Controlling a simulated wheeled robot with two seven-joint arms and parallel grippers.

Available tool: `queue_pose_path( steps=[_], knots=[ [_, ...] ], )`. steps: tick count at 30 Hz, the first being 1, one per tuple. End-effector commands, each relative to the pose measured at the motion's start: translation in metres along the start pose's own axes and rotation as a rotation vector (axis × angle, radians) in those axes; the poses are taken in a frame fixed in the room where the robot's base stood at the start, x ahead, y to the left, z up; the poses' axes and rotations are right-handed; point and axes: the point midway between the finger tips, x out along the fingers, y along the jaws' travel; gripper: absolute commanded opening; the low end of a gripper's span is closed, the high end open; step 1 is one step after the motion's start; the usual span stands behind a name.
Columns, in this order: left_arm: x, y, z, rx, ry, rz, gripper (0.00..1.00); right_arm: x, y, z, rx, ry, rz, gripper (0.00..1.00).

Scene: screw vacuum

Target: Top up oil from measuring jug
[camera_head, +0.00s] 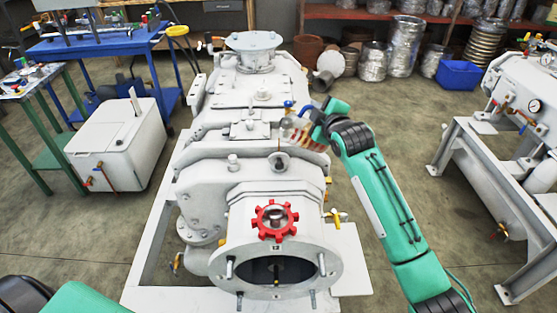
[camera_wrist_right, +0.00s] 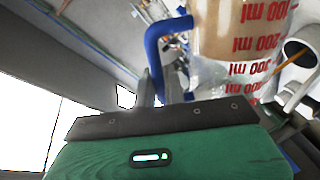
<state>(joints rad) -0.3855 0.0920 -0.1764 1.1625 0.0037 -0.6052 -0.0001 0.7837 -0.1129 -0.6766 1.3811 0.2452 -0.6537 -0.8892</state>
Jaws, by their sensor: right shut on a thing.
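The measuring jug (camera_head: 303,132) is clear, with red ml marks and brownish oil inside. My right gripper (camera_head: 312,120) is shut on it and holds it above the white screw vacuum pump (camera_head: 262,88), right of the pump's middle. In the right wrist view the jug (camera_wrist_right: 245,40) fills the upper right, with its marks upside down and a blue handle-like part (camera_wrist_right: 160,50) beside it. A short round port (camera_head: 279,161) on the pump lies in front of the jug. I cannot tell whether oil is flowing. My left gripper is out of view.
A red handwheel (camera_head: 275,220) sits above the pump's open front flange (camera_head: 277,268). A white box unit (camera_head: 120,142) stands left, near a blue bench (camera_head: 95,42). Another machine on a grey stand (camera_head: 480,165) is at right. A blue bin (camera_head: 459,74) stands by the back shelf.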

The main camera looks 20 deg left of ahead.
Motion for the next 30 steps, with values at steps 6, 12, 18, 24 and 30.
queue_pose_path(
  steps=[6, 12, 18, 24, 30],
  knots=[
    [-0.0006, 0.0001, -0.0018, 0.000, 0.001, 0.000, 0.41, -0.0002, 0.0010, -0.0015, -0.005, 0.001, 0.002, 0.00],
    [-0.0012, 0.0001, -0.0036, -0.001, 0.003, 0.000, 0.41, -0.0001, 0.0008, -0.0018, -0.009, 0.000, 0.002, 0.00],
    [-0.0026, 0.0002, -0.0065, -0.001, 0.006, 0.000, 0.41, -0.0001, 0.0006, -0.0021, -0.014, -0.001, 0.002, 0.00],
    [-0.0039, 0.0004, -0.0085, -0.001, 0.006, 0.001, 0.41, 0.0000, 0.0004, -0.0023, -0.018, -0.002, 0.002, 0.00],
    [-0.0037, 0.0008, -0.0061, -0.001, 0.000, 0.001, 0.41, 0.0000, 0.0002, -0.0026, -0.022, -0.002, 0.002, 0.00]
  ],
)
